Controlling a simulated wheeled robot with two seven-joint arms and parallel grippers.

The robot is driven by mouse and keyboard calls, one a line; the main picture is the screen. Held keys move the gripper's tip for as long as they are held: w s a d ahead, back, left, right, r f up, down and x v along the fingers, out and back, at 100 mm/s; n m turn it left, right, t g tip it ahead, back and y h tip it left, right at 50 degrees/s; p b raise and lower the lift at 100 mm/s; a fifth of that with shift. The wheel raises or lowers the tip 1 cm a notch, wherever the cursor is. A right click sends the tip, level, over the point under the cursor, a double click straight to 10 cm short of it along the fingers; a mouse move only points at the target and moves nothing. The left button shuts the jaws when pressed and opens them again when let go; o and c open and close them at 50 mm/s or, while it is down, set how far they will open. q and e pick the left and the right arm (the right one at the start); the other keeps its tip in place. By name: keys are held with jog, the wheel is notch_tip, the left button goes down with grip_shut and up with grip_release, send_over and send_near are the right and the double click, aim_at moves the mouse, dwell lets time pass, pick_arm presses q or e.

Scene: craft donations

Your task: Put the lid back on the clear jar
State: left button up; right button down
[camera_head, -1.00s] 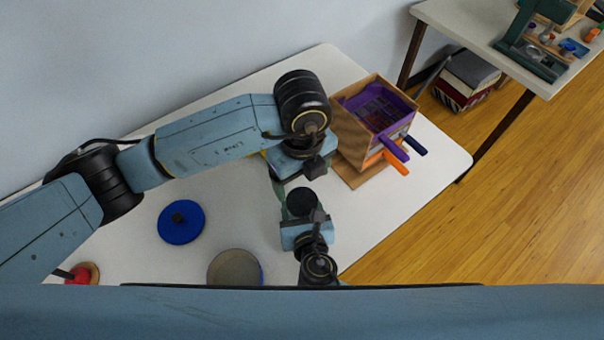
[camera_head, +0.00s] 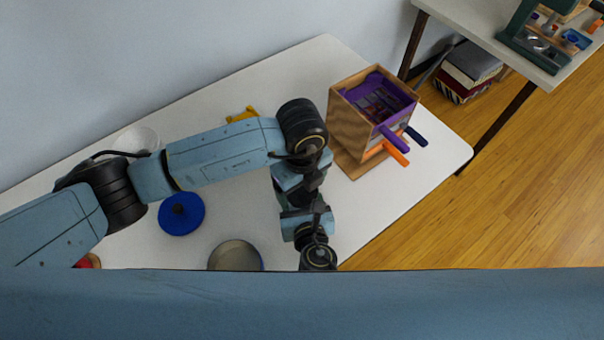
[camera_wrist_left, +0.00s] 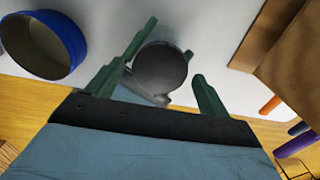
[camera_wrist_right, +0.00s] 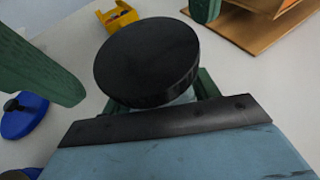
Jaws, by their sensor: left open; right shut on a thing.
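The clear jar (camera_head: 140,137) stands at the table's far left in the head view, partly behind my left arm. A round black lid (camera_wrist_right: 148,62) is held by my right gripper (camera_wrist_right: 160,98), which is shut on it from beneath. My left gripper (camera_head: 301,198) is open. Its green fingers stand apart on either side of the black lid (camera_wrist_left: 160,67) in the left wrist view, and I cannot tell if they touch it.
A blue lid with black knob (camera_head: 182,214) and a blue-rimmed round container (camera_head: 236,256) are on the table. A yellow object (camera_head: 242,115) lies at the back. A wooden drawer box with purple top (camera_head: 352,128) stands right. A red object (camera_head: 88,262) is at front left.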

pick_arm(q)
jog(key=shift+f, duration=0.45)
jog(key=c, duration=1)
jog(key=m, duration=0.5)
jog(key=shift+m, duration=0.4)
jog(key=m, duration=0.4)
jog(key=o, duration=1.1)
jog(key=shift+c, duration=0.2)
